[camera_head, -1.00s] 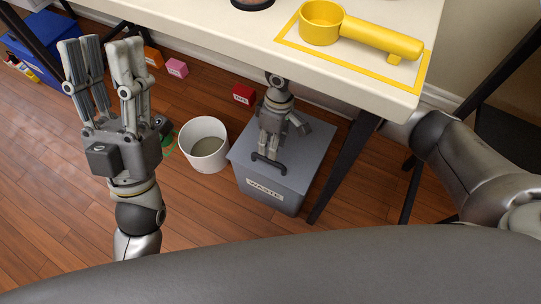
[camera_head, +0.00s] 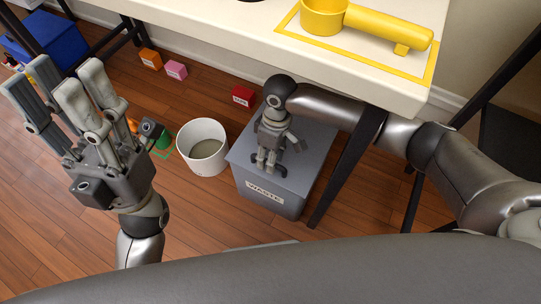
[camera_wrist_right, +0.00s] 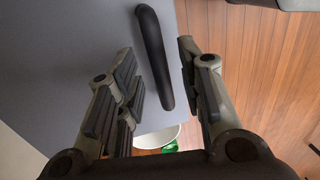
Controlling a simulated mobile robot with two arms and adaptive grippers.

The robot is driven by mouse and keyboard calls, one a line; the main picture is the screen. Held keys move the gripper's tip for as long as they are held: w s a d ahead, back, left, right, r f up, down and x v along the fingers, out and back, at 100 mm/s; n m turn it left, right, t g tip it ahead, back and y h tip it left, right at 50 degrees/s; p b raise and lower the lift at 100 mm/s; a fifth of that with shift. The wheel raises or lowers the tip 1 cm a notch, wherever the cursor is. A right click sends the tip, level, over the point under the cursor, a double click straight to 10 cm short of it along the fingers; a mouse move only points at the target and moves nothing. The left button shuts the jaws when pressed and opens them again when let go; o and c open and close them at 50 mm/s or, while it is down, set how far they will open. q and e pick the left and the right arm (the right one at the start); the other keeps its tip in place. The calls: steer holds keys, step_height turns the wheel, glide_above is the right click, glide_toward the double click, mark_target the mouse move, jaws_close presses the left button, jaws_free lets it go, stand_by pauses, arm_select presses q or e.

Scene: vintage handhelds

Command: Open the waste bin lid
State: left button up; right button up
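The grey waste bin (camera_head: 275,199) stands on the floor under the table, with a "WASTE" label on its front. Its flat grey lid (camera_head: 312,152) looks shut. A dark curved handle (camera_head: 254,164) is on the lid, partly hidden by my right gripper. My right gripper (camera_head: 268,164) points down over the handle. In the right wrist view my right gripper (camera_wrist_right: 157,62) is open, with the handle (camera_wrist_right: 153,58) between its fingers. The handle shows gaps to both sides. My left gripper (camera_head: 68,78) is open and empty at the left.
A white bucket (camera_head: 203,158) stands just left of the bin. The table (camera_head: 390,85) overhangs the bin, and a dark table leg (camera_head: 345,168) is close on its right. A red box (camera_head: 243,96) lies behind. Wooden floor in front is mostly clear.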

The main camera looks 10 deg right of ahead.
jaws_close()
steer(key=shift+r, duration=0.15)
